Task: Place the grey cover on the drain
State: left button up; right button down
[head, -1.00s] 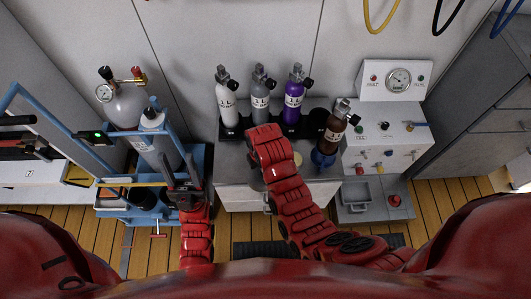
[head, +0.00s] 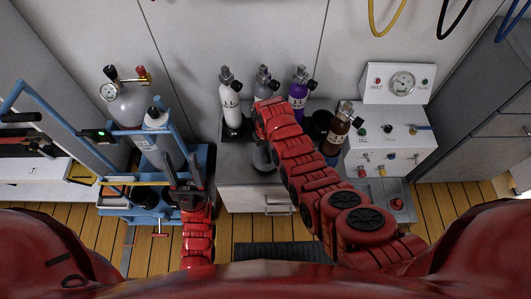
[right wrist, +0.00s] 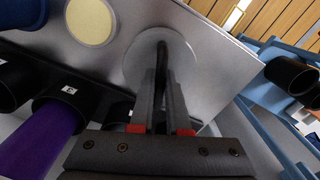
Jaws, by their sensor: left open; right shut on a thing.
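In the right wrist view a round grey cover (right wrist: 137,68) with a dark upright handle lies flat at or just above the grey cabinet top (right wrist: 205,68). My right gripper (right wrist: 163,75) is shut on the handle. A cream disc (right wrist: 92,20) is set in the same top, beside the cover. I cannot tell which opening is the drain, or whether the cover hides it. In the head view my right gripper (head: 263,153) points down over the cabinet's left part, and my arm hides much of the top. My left gripper (head: 184,185) is open beside the blue cart.
White (head: 231,105), grey (head: 263,90), purple (head: 299,92) and brown (head: 338,132) bottles stand along the back and right of the cabinet. The fill panel (head: 390,145) is to the right. The blue cart (head: 198,155) with cylinders stands to the left.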

jog(key=shift+w+f, duration=0.1)
jog(key=shift+f, duration=1.3)
jog(key=shift+f+b, duration=0.15)
jog(key=shift+b, duration=0.2)
jog(key=c, duration=0.9)
grip_release()
